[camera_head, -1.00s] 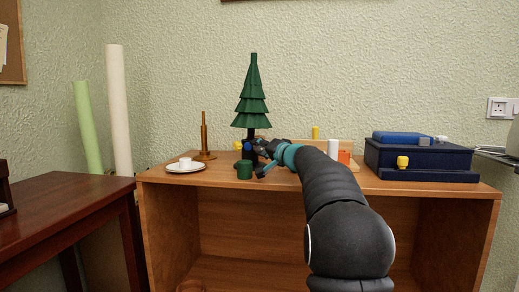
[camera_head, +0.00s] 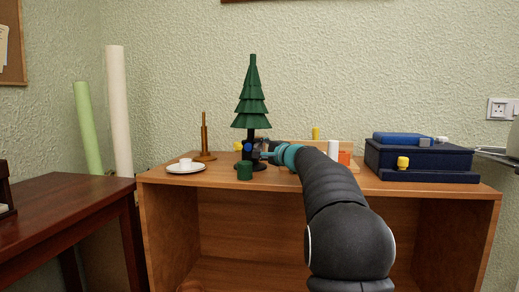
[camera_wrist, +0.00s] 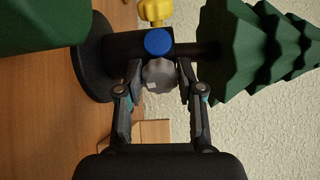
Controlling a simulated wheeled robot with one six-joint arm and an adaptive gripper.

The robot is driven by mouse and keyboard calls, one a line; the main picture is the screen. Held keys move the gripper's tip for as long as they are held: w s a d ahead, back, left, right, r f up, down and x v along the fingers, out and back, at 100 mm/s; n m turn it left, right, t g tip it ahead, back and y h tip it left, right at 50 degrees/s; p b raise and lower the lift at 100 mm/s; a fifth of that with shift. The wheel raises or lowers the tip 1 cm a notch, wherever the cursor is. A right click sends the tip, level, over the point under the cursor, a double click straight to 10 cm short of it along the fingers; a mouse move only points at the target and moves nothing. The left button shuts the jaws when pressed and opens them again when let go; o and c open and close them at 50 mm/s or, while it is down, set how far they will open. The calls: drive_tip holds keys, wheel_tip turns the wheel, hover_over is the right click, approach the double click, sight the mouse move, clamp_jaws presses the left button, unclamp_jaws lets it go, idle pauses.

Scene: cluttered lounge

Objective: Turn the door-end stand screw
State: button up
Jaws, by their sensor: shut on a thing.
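A green toy tree (camera_head: 251,100) stands upright in a black stand (camera_head: 258,167) on the wooden cabinet. In the wrist view the tree (camera_wrist: 240,50) lies sideways, and the stand's round base (camera_wrist: 92,62) is at left. The stand's collar carries a yellow screw knob (camera_wrist: 155,10), a round blue screw end (camera_wrist: 159,42) and a grey lobed screw knob (camera_wrist: 160,77). My gripper (camera_wrist: 159,74) is shut on the grey knob, one finger on each side. In the head view my gripper (camera_head: 262,151) reaches the stand from the right and hides part of it.
A green cup (camera_head: 244,171) stands close in front of the stand. A white plate (camera_head: 186,168) and brown candlestick (camera_head: 205,140) are to the left.

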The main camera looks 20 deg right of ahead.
drive_tip(key=m+p, duration=0.1)
drive_tip(key=m, duration=0.3)
drive_tip(key=shift+r+m, duration=0.1)
drive_tip(key=shift+m, duration=0.2)
drive_tip(key=m+p, duration=0.2)
drive_tip(key=m, duration=0.2)
drive_tip(key=shift+m, duration=0.3)
drive_tip(key=o, duration=1.2)
drive_tip(key=shift+c, duration=0.2)
drive_tip(key=s, duration=0.4)
drive_tip(key=s+d, duration=0.1)
drive_tip(key=s, duration=0.2)
drive_tip(key=s+d, duration=0.1)
drive_tip(key=s, duration=0.3)
drive_tip(key=shift+s+d, duration=0.15)
drive_tip(key=shift+s, duration=0.2)
